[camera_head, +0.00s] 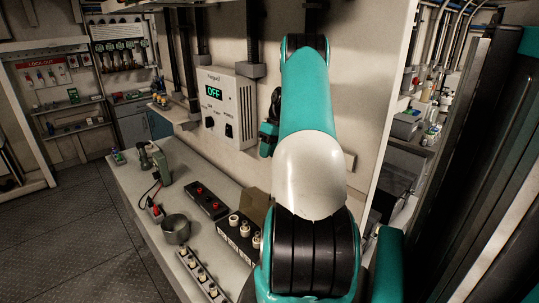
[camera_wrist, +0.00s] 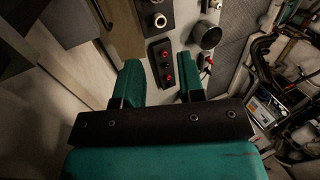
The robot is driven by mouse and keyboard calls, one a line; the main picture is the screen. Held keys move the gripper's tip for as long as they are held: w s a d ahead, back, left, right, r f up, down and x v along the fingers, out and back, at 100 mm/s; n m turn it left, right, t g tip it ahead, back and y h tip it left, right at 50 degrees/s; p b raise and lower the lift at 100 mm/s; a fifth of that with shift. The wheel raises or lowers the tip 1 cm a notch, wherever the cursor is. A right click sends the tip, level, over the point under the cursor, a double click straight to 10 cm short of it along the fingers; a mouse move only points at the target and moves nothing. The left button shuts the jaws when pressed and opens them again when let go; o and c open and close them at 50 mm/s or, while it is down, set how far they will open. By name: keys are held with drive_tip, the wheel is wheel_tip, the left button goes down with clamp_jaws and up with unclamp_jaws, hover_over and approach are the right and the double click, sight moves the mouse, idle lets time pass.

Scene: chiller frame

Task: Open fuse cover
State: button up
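In the head view, a dark fuse box (camera_head: 236,238) with white round fuses stands on the bench, partly behind my arm. A brown-olive panel (camera_head: 257,204) rises at its back; I cannot tell whether it is the fuse cover. My gripper (camera_wrist: 158,62) is open and empty in the wrist view, its two teal fingers well apart. A black box with red knobs (camera_wrist: 161,64) shows between the fingers, beyond them; it also shows in the head view (camera_head: 207,201). Part of the fuse box (camera_wrist: 157,20) shows at the top of the wrist view.
A wall unit reading OFF (camera_head: 222,103) hangs above the bench (camera_head: 130,187). A grey-green cup (camera_head: 175,229), a strip with several round fittings (camera_head: 201,275) and a green device (camera_head: 160,165) stand on the bench. Open floor (camera_head: 55,245) lies to the left.

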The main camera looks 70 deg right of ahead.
drive_tip(key=shift+r, duration=0.6)
